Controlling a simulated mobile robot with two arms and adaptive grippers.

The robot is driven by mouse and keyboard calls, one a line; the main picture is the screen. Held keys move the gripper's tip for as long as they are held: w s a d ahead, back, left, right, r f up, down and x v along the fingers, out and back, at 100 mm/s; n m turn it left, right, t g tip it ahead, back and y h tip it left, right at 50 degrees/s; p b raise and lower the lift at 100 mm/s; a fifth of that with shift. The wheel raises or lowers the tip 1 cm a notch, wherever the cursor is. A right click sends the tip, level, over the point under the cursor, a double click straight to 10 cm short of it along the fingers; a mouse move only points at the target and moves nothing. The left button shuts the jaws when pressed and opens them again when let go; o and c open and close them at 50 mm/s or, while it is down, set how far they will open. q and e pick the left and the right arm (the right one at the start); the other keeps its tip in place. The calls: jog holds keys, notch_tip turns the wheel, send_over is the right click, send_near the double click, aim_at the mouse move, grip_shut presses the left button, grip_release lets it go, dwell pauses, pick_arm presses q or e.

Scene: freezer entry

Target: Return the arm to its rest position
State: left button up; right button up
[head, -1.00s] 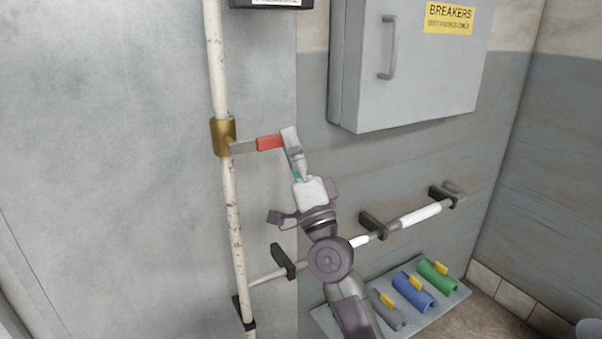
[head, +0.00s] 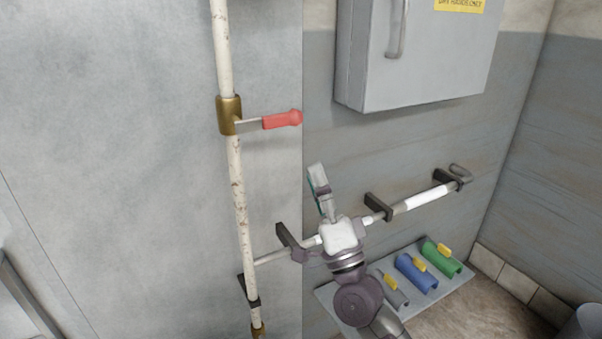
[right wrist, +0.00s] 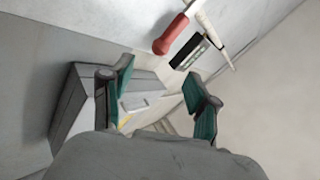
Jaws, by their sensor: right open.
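My right gripper (head: 318,190) is open and empty in the head view, below and to the right of the red valve handle (head: 282,119) and apart from it. Its two fingers also show spread in the right wrist view (right wrist: 157,92), with nothing between them in their grip. The red handle sticks out to the right from a brass valve body (head: 229,115) on a rusty white vertical pipe (head: 238,190). The handle also shows in the right wrist view (right wrist: 172,35), beyond the fingertips. My left gripper is not in view.
A grey breaker cabinet (head: 420,60) hangs on the wall above right. A white bar (head: 425,198) on dark brackets runs behind my right arm. Below it a tray (head: 325,292) holds grey, blue (head: 410,270) and green (head: 438,255) pieces. Open space lies left of the pipe.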

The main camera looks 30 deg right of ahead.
jog(key=w+f+n+g+p, duration=0.1)
jog(key=w+f+n+g, duration=0.3)
jog(key=f, duration=1.3)
jog(key=w+f+n+g+p, duration=0.1)
jog(key=f+n+g, duration=0.3)
jog(key=f, duration=1.4)
jog(key=s+a+f+n+g, duration=0.1)
jog(key=s+f+g, duration=0.4)
jog(key=f, duration=0.6)
jog(key=s+a+f+n+g, duration=0.1)
jog(key=s+f+g, duration=0.2)
jog(key=s+f, duration=0.55)
jog(key=s+f+n+g, duration=0.2)
jog(key=s+f, duration=0.5)
jog(key=s, duration=0.4)
jog(key=s+f+n+g+p, duration=0.1)
jog(key=s+f+n+g, duration=0.1)
jog(key=s+f+g, duration=0.2)
jog(key=s+f+n+g, duration=0.2)
jog(key=s+f+g, duration=0.2)
jog(key=s+f, duration=0.6)
jog(key=s, duration=0.9)
jog(key=shift+s+a+f+p, duration=0.15)
jog(key=shift+f+p, duration=0.15)
jog(key=shift+p, duration=0.05)
